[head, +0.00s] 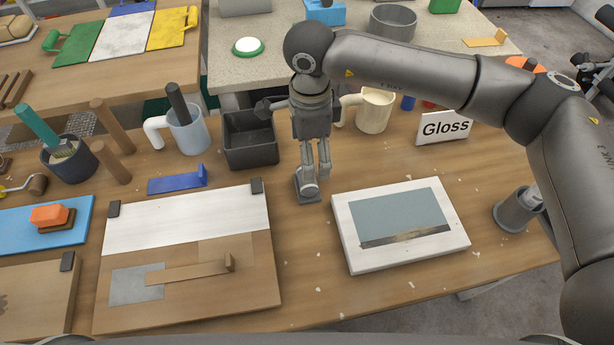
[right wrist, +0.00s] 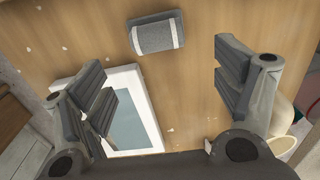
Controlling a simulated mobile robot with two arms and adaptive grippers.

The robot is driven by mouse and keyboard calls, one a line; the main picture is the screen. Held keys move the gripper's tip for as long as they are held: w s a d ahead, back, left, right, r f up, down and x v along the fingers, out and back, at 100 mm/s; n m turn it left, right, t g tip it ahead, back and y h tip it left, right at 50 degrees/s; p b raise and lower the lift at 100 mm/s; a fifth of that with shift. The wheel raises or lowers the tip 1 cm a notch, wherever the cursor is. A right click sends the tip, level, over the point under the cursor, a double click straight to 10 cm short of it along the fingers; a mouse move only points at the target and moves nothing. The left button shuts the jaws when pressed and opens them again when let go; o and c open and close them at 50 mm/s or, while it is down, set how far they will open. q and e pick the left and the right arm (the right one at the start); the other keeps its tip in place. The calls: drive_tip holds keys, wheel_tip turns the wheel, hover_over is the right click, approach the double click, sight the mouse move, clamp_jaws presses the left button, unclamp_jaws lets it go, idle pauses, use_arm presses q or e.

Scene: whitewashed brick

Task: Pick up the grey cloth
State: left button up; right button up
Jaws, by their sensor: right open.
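The grey cloth (right wrist: 157,33) shows in the right wrist view as a small folded grey bundle with pale stripes near its two ends, lying on the wooden table. In the head view the cloth (head: 308,197) lies just below my right gripper (head: 316,178), which partly hides it. My right gripper also shows in the right wrist view (right wrist: 168,88), with its fingers spread wide and nothing between them. There the cloth lies beyond the fingertips, towards the top of the picture. My left gripper is not in view.
A white framed picture (head: 350,240) lies right of the cloth. A black bin (head: 251,151) and a cream mug (head: 374,112) stand behind. A blue scraper-like piece (head: 176,184) and a part-white board (head: 255,270) lie to the left. Pale flakes dot the table.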

drive_tip(key=shift+s+f, duration=0.2)
drive_tip(key=shift+f, duration=1.35)
drive_tip(key=f, duration=0.1)
drive_tip(key=f+p, duration=0.1)
drive_tip(key=f, duration=0.1)
drive_tip(key=f+p, duration=0.1)
drive_tip(key=f, duration=0.1)
drive_tip(key=shift+a, duration=0.3)
drive_tip(key=shift+f, duration=0.2)
drive_tip(key=shift+c, duration=0.8)
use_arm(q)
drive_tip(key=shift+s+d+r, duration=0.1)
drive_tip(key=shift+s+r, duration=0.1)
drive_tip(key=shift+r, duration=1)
use_arm(e)
drive_tip(key=c, duration=1)
